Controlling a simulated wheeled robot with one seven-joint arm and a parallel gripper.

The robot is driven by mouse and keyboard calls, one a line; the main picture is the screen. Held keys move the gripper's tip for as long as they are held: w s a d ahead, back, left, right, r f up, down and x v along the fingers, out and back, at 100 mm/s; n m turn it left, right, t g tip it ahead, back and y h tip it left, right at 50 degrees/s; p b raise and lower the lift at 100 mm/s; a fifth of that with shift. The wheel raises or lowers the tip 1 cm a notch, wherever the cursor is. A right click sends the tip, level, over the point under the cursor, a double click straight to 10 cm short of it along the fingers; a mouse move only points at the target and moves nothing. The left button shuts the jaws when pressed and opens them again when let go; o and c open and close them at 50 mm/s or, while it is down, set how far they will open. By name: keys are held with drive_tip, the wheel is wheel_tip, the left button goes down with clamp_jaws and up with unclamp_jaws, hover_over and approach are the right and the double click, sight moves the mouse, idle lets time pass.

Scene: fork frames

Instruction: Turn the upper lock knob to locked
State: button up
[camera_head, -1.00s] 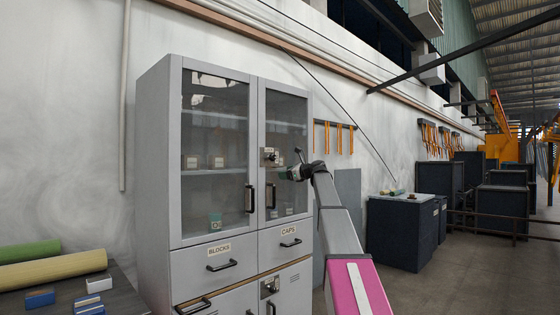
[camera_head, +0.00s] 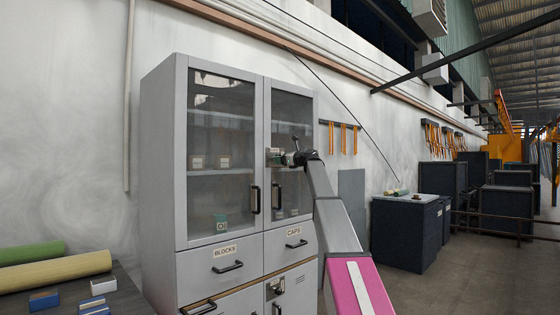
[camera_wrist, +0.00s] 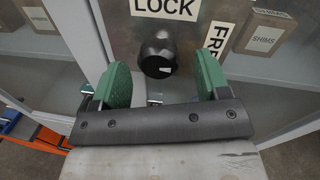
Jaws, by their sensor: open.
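The upper lock knob (camera_wrist: 157,55) is a round black knob with a small white mark near its lower right edge. It sits on a metal plate (camera_wrist: 110,25) with a LOCK label (camera_wrist: 165,8) above it and a FREE label (camera_wrist: 217,38), turned sideways, to its right. My gripper (camera_wrist: 163,80) is open, its green fingers to the lower left and lower right of the knob, with gaps on both sides. In the head view my gripper (camera_head: 287,159) is at the grey cabinet's (camera_head: 220,247) upper lock, hiding most of it.
A lower lock (camera_head: 275,287) is on the cabinet below the CAPS drawer (camera_head: 292,238). Black door handles (camera_head: 255,199) stick out left of my gripper. A SHIMS box (camera_wrist: 265,35) shows behind glass. A table with rolls (camera_head: 55,272) stands at left.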

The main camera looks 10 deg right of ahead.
drive_tip(key=shift+w+a, duration=0.5)
drive_tip(key=shift+c, duration=0.3)
drive_tip(key=c, duration=0.9)
